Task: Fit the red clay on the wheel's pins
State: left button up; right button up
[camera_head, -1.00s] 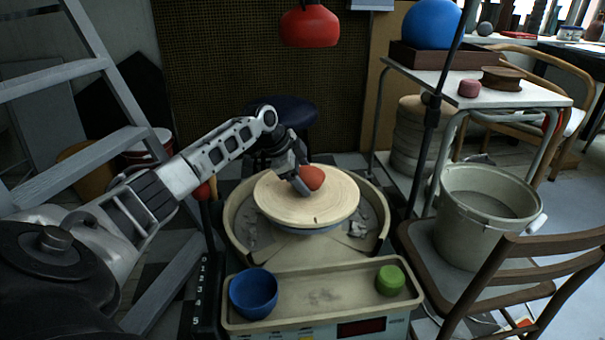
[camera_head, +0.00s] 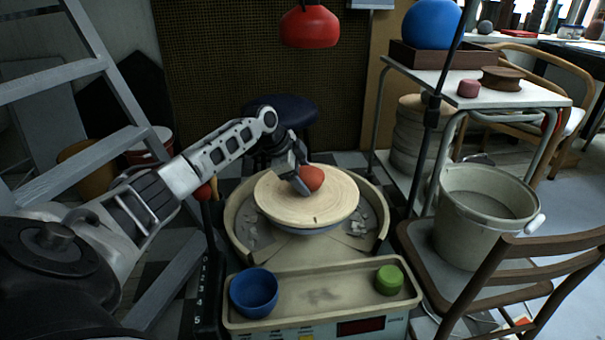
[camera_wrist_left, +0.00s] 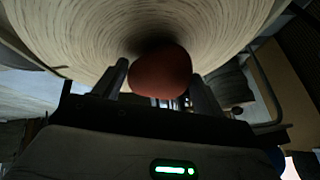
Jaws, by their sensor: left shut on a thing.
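The red clay (camera_head: 313,178) is a rounded lump at the middle of the pale wheel (camera_head: 285,212) in the head view. My left gripper (camera_head: 302,186) is shut on it, coming in from the left and above. In the left wrist view the red clay (camera_wrist_left: 161,72) sits between the two fingers of my left gripper (camera_wrist_left: 160,85), close against the wheel's ringed face (camera_wrist_left: 60,30). The pins are not visible, and whether the clay touches the wheel is hard to tell. My right gripper is not in view.
In front of the wheel a tray (camera_head: 320,312) holds a blue bowl (camera_head: 254,293) and a green lump (camera_head: 389,280). A red lamp (camera_head: 309,27) hangs above. A bucket (camera_head: 485,220) stands on a chair at right, and a ladder (camera_head: 60,80) leans at left.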

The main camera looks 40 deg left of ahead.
pick_arm(q)
jog(key=shift+w+r, duration=0.1)
jog(key=shift+r, duration=0.15)
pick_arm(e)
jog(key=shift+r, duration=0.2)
pick_arm(q)
jog(key=shift+f, duration=1.2)
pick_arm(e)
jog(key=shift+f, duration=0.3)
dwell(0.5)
pick_arm(q)
jog(key=o, duration=1.8)
jog(key=shift+o, duration=0.2)
jog(key=shift+s+f, duration=0.2)
jog(key=shift+f, duration=0.05)
jog(key=shift+r, duration=0.1)
jog(key=p+v, duration=0.4)
jog(key=v, duration=1.2)
jog(key=shift+p, duration=0.3)
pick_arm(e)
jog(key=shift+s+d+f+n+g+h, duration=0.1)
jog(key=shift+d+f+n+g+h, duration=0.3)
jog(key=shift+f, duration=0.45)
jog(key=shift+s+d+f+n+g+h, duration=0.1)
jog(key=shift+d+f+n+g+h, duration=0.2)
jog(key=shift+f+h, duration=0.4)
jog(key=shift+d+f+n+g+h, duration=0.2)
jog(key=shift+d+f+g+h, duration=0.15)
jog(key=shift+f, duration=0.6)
